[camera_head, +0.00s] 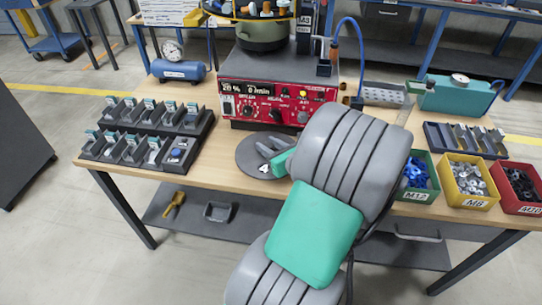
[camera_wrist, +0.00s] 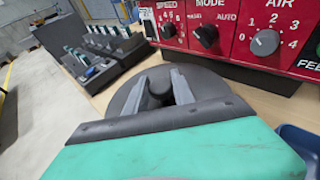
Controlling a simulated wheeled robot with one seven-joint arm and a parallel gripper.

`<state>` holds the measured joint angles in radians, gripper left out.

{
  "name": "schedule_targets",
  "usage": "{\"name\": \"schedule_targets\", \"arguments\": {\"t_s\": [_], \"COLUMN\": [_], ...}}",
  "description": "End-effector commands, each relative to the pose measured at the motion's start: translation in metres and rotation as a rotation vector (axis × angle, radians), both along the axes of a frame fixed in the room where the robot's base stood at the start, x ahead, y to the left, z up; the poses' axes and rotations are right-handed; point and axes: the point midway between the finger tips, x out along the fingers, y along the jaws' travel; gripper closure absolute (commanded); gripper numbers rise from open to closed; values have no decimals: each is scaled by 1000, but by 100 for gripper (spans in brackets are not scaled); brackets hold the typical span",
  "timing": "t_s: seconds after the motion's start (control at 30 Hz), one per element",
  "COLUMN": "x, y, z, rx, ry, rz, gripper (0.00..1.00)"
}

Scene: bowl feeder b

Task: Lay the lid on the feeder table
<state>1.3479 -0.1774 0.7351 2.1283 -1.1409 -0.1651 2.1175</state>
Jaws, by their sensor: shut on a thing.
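The lid is a dark grey round disc (camera_head: 250,150) at the middle front of the wooden feeder table (camera_head: 225,172), in front of the red control box. My gripper (camera_head: 270,147) is over it, shut on its dark knob. In the wrist view the two grey fingers (camera_wrist: 166,86) close around the knob, and the lid's rim (camera_wrist: 122,98) shows to the left. The lid looks level and low over the tabletop; I cannot tell whether it touches. My arm hides the lid's right side in the head view.
The red control box (camera_head: 272,104) stands right behind the lid, with a green bowl (camera_head: 262,36) on top. Part holders (camera_head: 150,132) are at the left. Green, yellow (camera_head: 470,182) and red bins stand at the right front. A blue tank (camera_head: 180,70) stands at the back left.

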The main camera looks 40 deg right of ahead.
Motion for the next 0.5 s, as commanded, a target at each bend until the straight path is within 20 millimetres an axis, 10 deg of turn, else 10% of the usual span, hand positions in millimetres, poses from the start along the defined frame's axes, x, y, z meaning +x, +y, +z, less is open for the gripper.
{"name": "schedule_targets", "arguments": {"t_s": [0.5], "x": [23], "y": [-22], "z": [-67], "rx": [-3], "ry": [-3], "rz": [0], "gripper": [100]}}
